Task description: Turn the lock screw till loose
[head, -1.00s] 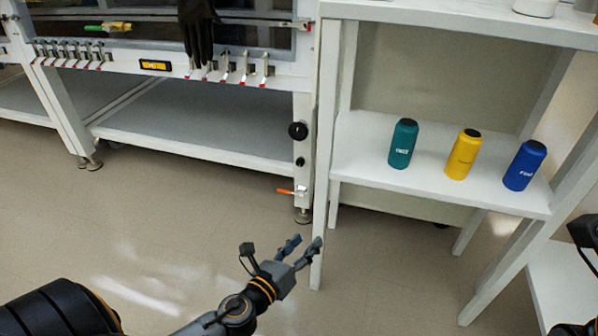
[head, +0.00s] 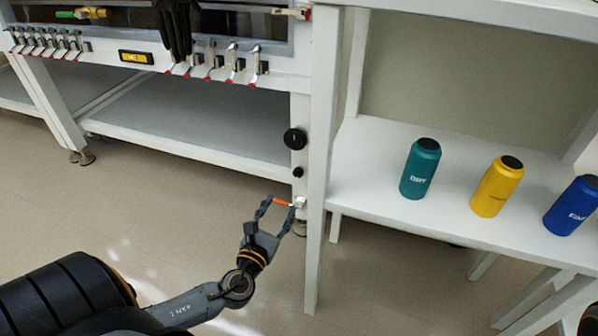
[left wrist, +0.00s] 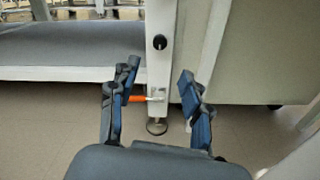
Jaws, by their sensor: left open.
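A small black knob (head: 298,172), which looks like the lock screw, sits on the white post of the glovebox stand, below a larger black knob (head: 295,138). In the left wrist view one black knob (left wrist: 159,42) shows on the post, ahead of the fingers. My left gripper (head: 278,211) is open and empty, its fingers spread. It is lower than the small knob and in front of the post, near an orange lever (head: 282,202). In the left wrist view the orange lever (left wrist: 137,98) shows between the fingers; I cannot tell whether they touch it.
A white shelf unit (head: 316,160) stands close to the right of the post. Its shelf holds a teal bottle (head: 420,168), a yellow bottle (head: 497,187) and a blue bottle (head: 573,206). A black glove (head: 176,28) hangs from the glovebox front. The floor left of the post is clear.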

